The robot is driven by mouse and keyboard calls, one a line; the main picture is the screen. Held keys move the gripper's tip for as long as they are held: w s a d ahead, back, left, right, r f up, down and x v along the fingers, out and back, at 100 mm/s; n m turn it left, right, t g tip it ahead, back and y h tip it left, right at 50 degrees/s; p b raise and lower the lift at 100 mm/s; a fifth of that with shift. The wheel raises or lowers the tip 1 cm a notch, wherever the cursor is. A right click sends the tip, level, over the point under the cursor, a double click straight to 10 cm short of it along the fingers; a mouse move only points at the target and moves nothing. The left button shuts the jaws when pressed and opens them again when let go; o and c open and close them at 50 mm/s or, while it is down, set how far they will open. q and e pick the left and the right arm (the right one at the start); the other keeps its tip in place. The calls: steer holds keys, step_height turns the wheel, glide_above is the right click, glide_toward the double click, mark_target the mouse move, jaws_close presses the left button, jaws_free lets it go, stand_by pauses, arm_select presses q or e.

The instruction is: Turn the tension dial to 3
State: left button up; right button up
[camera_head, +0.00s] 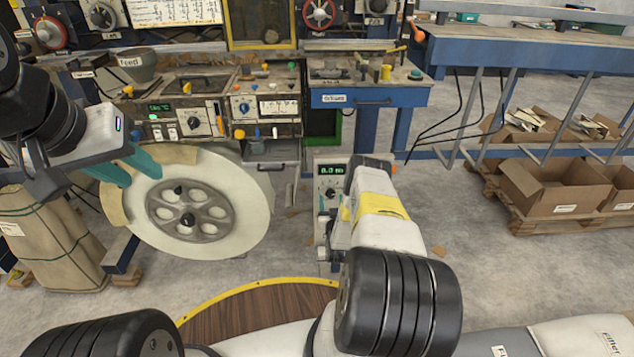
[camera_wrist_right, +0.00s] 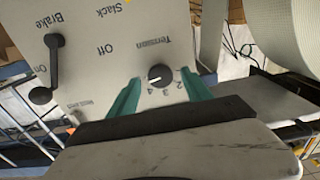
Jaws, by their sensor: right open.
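The tension dial (camera_wrist_right: 160,75) is a round black knob with a white line on its face, on a grey panel labelled Tension. The panel appears turned around in the right wrist view. The numerals 2, 3 and 4 show below the knob; the white line points left and slightly down, away from the 3. My right gripper (camera_wrist_right: 160,94) is open, its teal fingers on either side of the dial; contact cannot be told. My left gripper (camera_head: 145,180) is open and appears empty, in front of the large white reel (camera_head: 250,205).
A brake lever (camera_wrist_right: 52,70) is on the same panel, with Slack and Off labels nearby. A green display (camera_head: 331,170) tops the small machine in the head view. A workbench (camera_head: 370,98) stands behind, and cardboard boxes (camera_head: 555,185) sit on a pallet at right.

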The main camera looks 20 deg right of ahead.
steer(key=shift+x, duration=0.8)
jaws_close()
